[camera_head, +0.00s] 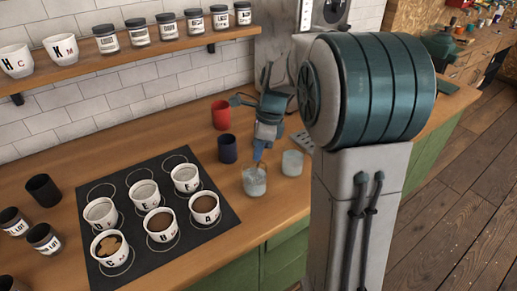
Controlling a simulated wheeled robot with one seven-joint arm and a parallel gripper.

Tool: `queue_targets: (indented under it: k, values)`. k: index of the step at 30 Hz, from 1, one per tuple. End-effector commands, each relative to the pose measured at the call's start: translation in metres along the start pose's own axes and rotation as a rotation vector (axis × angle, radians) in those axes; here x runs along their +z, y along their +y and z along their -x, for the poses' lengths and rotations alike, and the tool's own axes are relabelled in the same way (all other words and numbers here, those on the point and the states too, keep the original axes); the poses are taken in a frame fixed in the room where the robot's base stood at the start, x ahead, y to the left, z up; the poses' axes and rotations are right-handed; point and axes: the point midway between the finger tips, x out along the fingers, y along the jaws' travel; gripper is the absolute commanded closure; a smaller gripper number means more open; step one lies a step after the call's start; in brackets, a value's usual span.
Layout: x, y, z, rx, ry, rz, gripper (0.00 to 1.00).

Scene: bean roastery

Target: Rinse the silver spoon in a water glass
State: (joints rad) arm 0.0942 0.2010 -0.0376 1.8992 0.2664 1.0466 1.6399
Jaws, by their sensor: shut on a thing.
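My gripper (261,148) points down just above a clear water glass (254,183) near the counter's front edge. It is shut on the spoon, of which only a thin, small part shows between the fingertips and the glass. The spoon's lower end appears to be at or inside the glass's mouth; I cannot tell how deep it is or whether it touches the glass. A second clear glass (292,164) stands just to the right, upright and apart from my gripper.
A dark blue cup (228,149) and a red cup (220,115) stand left of my gripper. A black mat (186,240) holds several white cups. A dark cup (43,190) and jars are farther left. A shelf (80,62) runs along the wall.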

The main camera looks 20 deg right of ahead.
Motion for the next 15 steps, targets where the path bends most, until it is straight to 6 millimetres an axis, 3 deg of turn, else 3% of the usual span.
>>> queue_targets:
  k: [15]
  values:
    - [-0.0008,-0.0001,-0.0035,0.000,0.000,0.000,1.00]
